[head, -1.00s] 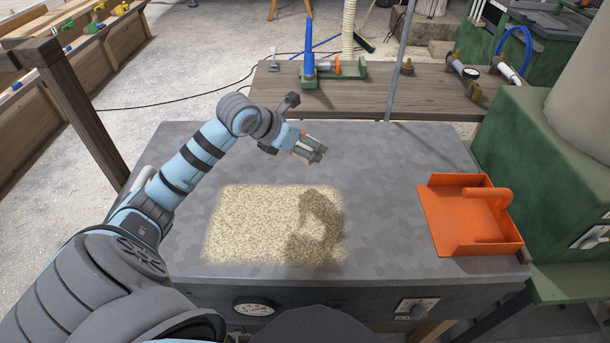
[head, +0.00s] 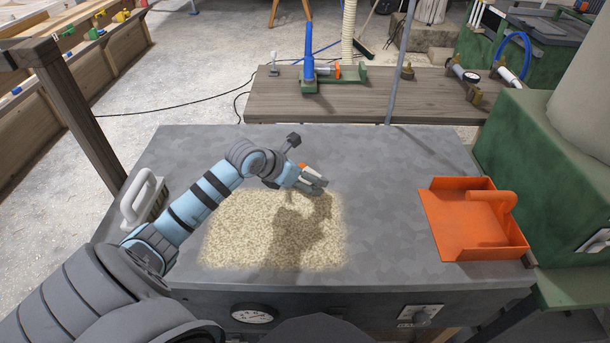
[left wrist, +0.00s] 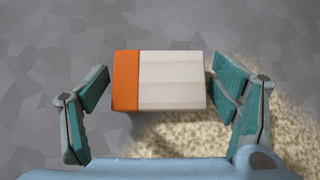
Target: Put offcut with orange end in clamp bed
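In the head view only a bit of the orange end (head: 302,165) shows; the fingers hide most of the block. The green clamp bed (head: 345,77), with a blue handle and an orange part, stands on the wooden bench behind. My right gripper is not in view.
An orange dustpan (head: 445,222) lies on the table's right side. A white-handled brush (head: 145,197) is at the left edge. Brass and pipe fittings (head: 465,72) stand right on the wooden bench (head: 290,108). A thin grey post (head: 398,65) rises right of the clamp.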

